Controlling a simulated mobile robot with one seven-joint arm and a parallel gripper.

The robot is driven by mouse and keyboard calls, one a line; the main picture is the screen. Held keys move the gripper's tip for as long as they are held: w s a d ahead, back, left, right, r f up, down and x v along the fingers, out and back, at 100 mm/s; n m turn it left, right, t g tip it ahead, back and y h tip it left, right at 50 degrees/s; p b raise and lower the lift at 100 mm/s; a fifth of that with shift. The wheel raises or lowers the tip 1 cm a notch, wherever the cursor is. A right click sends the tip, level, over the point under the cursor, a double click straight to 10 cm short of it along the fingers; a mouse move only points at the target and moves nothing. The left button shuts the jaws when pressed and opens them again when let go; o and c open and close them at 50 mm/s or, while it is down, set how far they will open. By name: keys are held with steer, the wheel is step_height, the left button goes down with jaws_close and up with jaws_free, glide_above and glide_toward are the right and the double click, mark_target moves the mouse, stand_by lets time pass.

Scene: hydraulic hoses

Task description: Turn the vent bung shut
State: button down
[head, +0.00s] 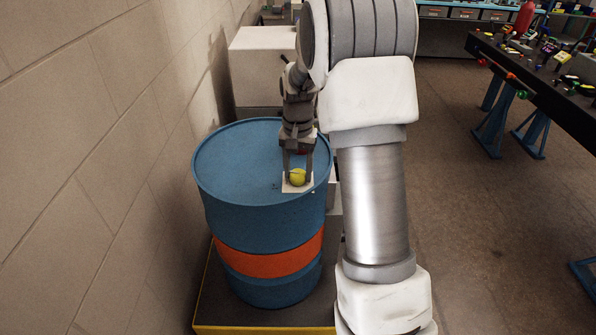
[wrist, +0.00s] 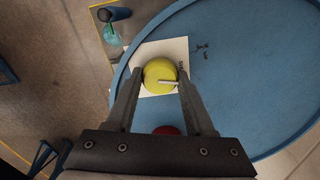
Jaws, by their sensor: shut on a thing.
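The vent bung is a round yellow knob (head: 298,177) on top of a blue drum (head: 235,165), near the drum's right front rim. It also shows in the wrist view (wrist: 160,75), with a small pale bar on its face. A white label plate (wrist: 172,48) lies under and around it, with small dark marks beside it. My gripper (head: 298,172) points down from above. In the wrist view its two fingers (wrist: 160,88) are shut on the yellow bung, one at each side. A red round thing (wrist: 166,130) lies between the finger bases, mostly hidden.
The drum has an orange band (head: 270,262) and stands on a yellow-edged tray (head: 262,329) beside a block wall (head: 90,140). A white box (head: 262,52) stands behind it. A cluttered dark workbench (head: 545,75) is at the right. The floor (head: 465,215) between is clear.

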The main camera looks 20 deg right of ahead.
mark_target(298, 174)
steer(key=shift+n, duration=1.3)
steer(key=shift+c, duration=1.3)
jaws_free()
step_height(298, 174, up, 18)
steer(key=shift+f, duration=0.25)
steer(key=shift+s, duration=0.1)
